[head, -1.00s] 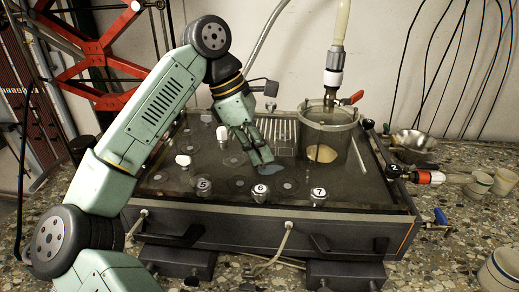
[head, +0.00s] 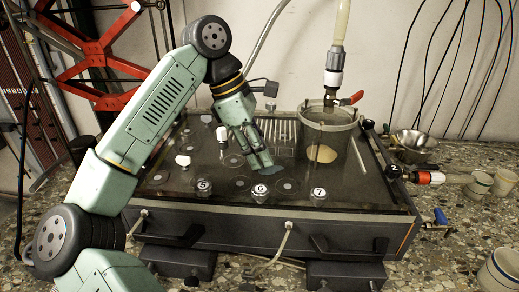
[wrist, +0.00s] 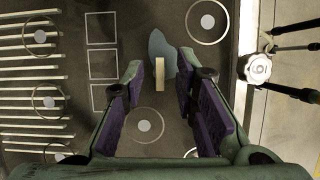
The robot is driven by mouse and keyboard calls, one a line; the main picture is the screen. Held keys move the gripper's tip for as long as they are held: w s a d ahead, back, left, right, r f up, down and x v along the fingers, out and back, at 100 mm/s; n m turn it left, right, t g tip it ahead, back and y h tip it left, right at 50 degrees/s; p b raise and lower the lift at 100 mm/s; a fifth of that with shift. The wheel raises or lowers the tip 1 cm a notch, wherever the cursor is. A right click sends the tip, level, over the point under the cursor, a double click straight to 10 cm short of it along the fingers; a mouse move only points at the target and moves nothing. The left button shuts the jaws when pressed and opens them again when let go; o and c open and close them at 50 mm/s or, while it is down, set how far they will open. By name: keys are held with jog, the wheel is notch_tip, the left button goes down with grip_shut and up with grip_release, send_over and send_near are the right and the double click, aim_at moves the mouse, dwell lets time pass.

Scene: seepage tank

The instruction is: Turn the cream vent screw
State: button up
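A narrow cream bar (wrist: 159,73), which looks like the head of the cream vent screw, shows in the wrist view over a blue-grey patch (wrist: 163,48). It lies just beyond my fingertips, roughly in line with the gap between them. My gripper (wrist: 158,72) is open and empty, with purple pads on its fingers. In the head view my gripper (head: 261,167) hangs over the dark tank top near the blue-grey patch, behind knob 6 (head: 260,193). The fingers hide the cream bar there. Whether the fingers touch anything cannot be told.
Two pale knobs (head: 183,161) (head: 221,133) stand left of my gripper. Knobs 5 (head: 204,188) and 7 (head: 318,196) line the front. A clear cylinder (head: 328,140) with a hose and red lever rises at right. Cups and a bowl (head: 412,145) sit beyond the tank.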

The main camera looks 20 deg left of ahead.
jog(key=shift+r, duration=0.1)
jog(key=v, duration=1.1)
jog(key=shift+a+r, duration=0.25)
jog(key=shift+r, duration=0.1)
